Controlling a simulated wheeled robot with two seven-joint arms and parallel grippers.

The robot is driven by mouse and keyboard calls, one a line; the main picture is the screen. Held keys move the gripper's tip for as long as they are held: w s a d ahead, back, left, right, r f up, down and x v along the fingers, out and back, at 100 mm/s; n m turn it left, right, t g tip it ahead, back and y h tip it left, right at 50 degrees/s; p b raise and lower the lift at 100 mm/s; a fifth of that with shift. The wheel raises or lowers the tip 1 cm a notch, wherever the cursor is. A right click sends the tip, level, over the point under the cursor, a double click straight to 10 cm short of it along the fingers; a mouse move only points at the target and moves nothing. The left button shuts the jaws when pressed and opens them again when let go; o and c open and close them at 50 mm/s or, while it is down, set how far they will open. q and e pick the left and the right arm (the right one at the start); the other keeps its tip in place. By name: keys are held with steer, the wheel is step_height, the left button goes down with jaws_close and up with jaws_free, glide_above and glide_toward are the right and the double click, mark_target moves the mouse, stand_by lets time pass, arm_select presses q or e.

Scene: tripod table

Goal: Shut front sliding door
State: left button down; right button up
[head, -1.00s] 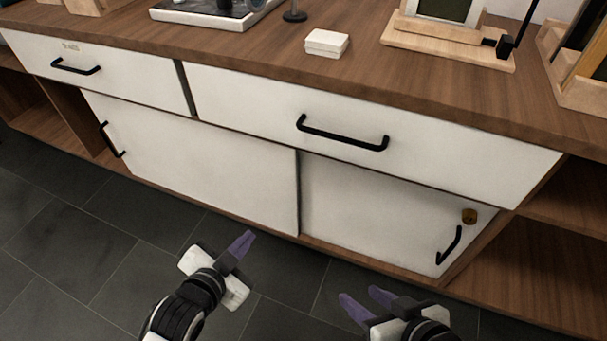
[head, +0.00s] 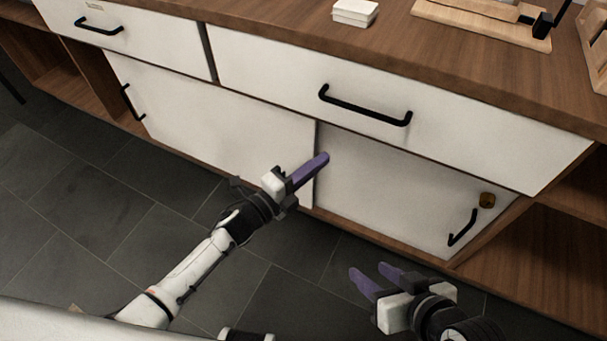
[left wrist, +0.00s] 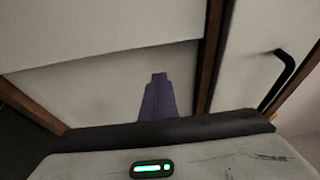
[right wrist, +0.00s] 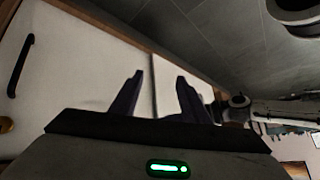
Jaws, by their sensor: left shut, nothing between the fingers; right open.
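The front sliding door (head: 215,115) is the white lower left panel, with a black handle (head: 131,102) at its left edge. It overlaps the rear sliding door (head: 385,185) beside it on the right. An open strip of compartment (head: 95,85) shows left of the front door, under the left drawer. My left gripper (head: 325,157) is shut and empty, its tips just past the front door's right edge. In the left wrist view its fingers (left wrist: 158,97) lie beside that edge (left wrist: 110,57); I cannot tell whether they touch. My right gripper (head: 372,275) is open and empty before the rear door.
Two drawers with black handles, the left (head: 100,27) and the right (head: 365,105), sit above the doors. The rear door has a handle (head: 462,228) and a brass lock (head: 487,200). A white box (head: 355,12) stands on the wooden top. The grey floor in front is clear.

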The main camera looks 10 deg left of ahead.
arm_select(q)
steer(key=b+x, duration=0.1)
steer(key=x, duration=0.3)
steer(key=shift+f, duration=0.1)
steer(key=a, duration=0.3)
steer(key=shift+w, duration=0.25)
steer(key=shift+w+a, duration=0.2)
steer(key=shift+a, duration=0.35)
arm_select(e)
steer(key=shift+w+a+r+y, duration=0.15)
steer(key=shift+a+y, duration=0.15)
steer(key=shift+a, duration=0.1)
